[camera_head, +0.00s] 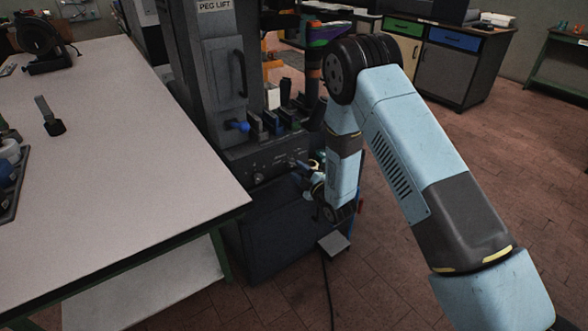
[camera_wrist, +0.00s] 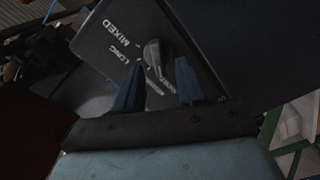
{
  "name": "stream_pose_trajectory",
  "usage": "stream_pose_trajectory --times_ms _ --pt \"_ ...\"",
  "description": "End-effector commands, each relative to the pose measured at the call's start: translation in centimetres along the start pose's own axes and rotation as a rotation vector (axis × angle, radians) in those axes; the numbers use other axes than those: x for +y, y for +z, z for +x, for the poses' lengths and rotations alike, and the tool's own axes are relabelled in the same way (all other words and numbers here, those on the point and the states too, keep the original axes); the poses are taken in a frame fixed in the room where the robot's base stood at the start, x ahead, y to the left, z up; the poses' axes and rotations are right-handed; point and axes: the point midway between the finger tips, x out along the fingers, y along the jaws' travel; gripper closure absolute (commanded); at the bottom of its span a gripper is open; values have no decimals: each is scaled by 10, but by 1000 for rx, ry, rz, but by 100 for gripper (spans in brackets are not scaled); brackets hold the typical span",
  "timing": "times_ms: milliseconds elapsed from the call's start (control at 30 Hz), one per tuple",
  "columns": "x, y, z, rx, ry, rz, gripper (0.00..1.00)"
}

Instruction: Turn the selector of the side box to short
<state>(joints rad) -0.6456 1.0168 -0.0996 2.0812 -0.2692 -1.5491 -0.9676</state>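In the wrist view the side box shows a dark face (camera_wrist: 112,62) with white lettering around its selector, a grey rounded knob (camera_wrist: 158,52). MIXED and LONG read clearly on the left; smaller words sit below and right of the knob, one looking like SHORT. I cannot tell surely which word the knob points at. My gripper (camera_wrist: 160,66) is open, its two blue fingers apart below and to either side of the knob; contact cannot be made out. In the head view my gripper (camera_head: 312,178) is small beside the press front, and the side box is not distinguishable there.
The dark press (camera_head: 207,70) labelled PEG LIFT stands in the middle, with a blue knob (camera_head: 239,126) and a control panel. A grey-topped table (camera_head: 120,150) is close on its left. A cable (camera_head: 328,290) runs over the floor. Floor is open to the right.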

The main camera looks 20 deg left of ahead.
Motion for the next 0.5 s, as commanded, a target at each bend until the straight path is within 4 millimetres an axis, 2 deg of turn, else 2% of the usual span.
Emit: stream_pose_trajectory --times_ms 300,500 --pt "-1 2 -64 -3 -3 1 61" --pt "-1 2 -94 -2 -2 -1 61"
